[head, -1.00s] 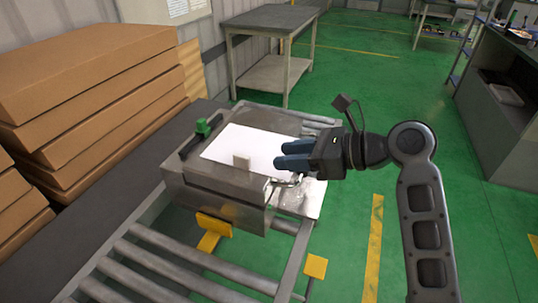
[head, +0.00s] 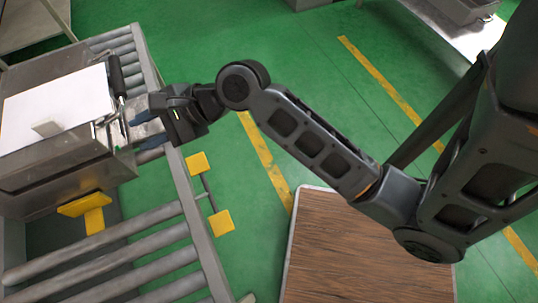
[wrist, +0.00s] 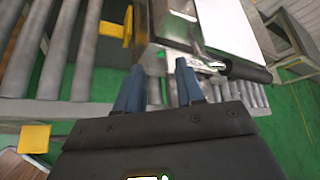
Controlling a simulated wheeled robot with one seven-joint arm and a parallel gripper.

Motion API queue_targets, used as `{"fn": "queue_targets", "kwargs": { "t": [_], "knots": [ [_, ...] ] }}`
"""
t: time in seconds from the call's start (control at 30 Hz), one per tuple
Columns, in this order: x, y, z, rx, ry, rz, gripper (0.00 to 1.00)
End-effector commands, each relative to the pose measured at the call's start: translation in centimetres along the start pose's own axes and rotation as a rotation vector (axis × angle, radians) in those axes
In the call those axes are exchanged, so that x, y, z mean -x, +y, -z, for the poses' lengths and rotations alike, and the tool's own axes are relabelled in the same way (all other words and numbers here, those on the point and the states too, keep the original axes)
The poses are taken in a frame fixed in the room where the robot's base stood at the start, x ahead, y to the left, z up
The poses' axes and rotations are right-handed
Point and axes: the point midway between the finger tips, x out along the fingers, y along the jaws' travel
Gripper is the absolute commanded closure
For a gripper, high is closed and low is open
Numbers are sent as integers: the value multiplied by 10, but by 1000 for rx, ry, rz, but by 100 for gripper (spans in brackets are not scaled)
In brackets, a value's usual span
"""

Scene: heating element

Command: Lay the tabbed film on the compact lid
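A white film (head: 62,107) lies flat on top of a metal box (head: 60,177) at the left of the head view. A small pale upright tab (head: 46,128) stands near its front edge. In the wrist view the white film (wrist: 225,28) shows at the top, partly cut off. My gripper (head: 150,132) is off the box's right side, beside the film and apart from it. In the wrist view its two blue fingers (wrist: 158,82) are spread with nothing between them. A separate lid cannot be made out.
A black handle (head: 116,76) runs along the box's right side. Roller conveyor bars (head: 110,250) lie in front, with yellow brackets (head: 222,224) beside them. A brown wooden top (head: 350,250) is at the bottom. Green floor (head: 310,80) is open to the right.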

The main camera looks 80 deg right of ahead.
Motion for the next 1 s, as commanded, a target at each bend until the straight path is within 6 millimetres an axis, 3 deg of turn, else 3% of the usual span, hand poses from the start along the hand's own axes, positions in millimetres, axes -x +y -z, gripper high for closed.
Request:
{"fn": "queue_targets", "kwargs": {
  "t": [0.03, 0.1, 0.27, 0.4, 0.7, 0.83, 1.0],
  "knots": [
    [8, 22, 7, 93, 36, 10, 63],
    [21, 43, 16, 258, 90, 37, 63],
    [61, 83, 29, 673, 211, 69, 63],
    [105, 108, 30, 1071, 301, 70, 63],
    [202, 134, 0, 1927, 405, 64, 63],
    [228, 137, -15, 2170, 417, 80, 63],
    [240, 137, -25, 2303, 423, 94, 63]
  ]
}}
